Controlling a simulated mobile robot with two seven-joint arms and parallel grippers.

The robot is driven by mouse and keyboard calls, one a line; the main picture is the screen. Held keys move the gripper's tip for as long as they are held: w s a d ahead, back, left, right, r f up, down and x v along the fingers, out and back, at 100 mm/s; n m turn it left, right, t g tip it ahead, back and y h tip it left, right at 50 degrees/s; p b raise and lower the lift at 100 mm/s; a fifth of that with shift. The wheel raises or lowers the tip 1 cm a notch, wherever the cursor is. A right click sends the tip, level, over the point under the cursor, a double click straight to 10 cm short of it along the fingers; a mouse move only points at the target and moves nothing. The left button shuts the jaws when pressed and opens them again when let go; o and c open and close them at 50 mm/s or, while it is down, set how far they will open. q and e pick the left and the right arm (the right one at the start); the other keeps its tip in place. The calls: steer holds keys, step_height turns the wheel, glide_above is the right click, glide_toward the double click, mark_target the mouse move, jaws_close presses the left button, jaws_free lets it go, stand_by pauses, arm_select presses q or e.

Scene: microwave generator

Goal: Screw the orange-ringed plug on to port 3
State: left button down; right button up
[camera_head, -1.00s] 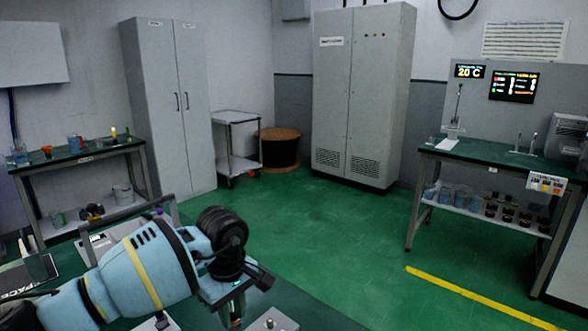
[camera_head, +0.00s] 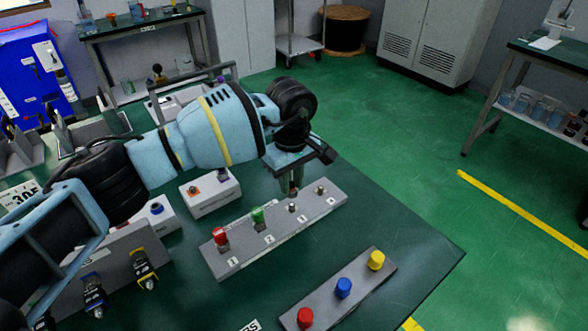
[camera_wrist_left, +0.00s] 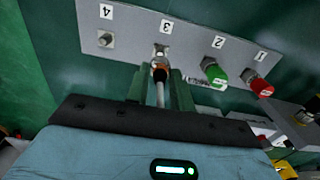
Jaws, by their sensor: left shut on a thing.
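The orange-ringed plug (camera_wrist_left: 159,74) is between the fingers of my left gripper (camera_wrist_left: 160,92), which is shut on it. In the left wrist view the plug lines up with port 3 (camera_wrist_left: 161,52) and is right at it; I cannot tell whether it is seated. In the head view my left gripper (camera_head: 290,186) points down just above port 3 (camera_head: 292,207) on the grey port strip (camera_head: 250,243). A red plug (camera_head: 221,237) is on port 1 and a green plug (camera_head: 258,215) on port 2. Port 4 (camera_head: 320,189) is bare. My right gripper is not in view.
A second grey strip (camera_head: 335,300) with red, blue and yellow caps lies nearer on the green table. Grey boxes (camera_head: 211,194) and hanging connectors (camera_head: 144,268) stand left of the port strip. The table's right part (camera_head: 425,255) is clear.

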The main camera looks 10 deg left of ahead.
mark_target(292, 188)
arm_select(q)
steer(key=shift+f+b, duration=0.3)
steer(key=shift+f, duration=0.6)
steer(key=shift+f+b, duration=0.3)
steer(key=shift+f, duration=0.45)
steer(key=shift+f+b, duration=0.3)
steer(key=shift+f, duration=0.25)
stand_by(1.0)
steer(key=c, duration=1.1)
jaws_free()
steer(key=shift+c, duration=0.2)
step_height(292, 188, up, 7)
steer(key=shift+r, duration=0.4)
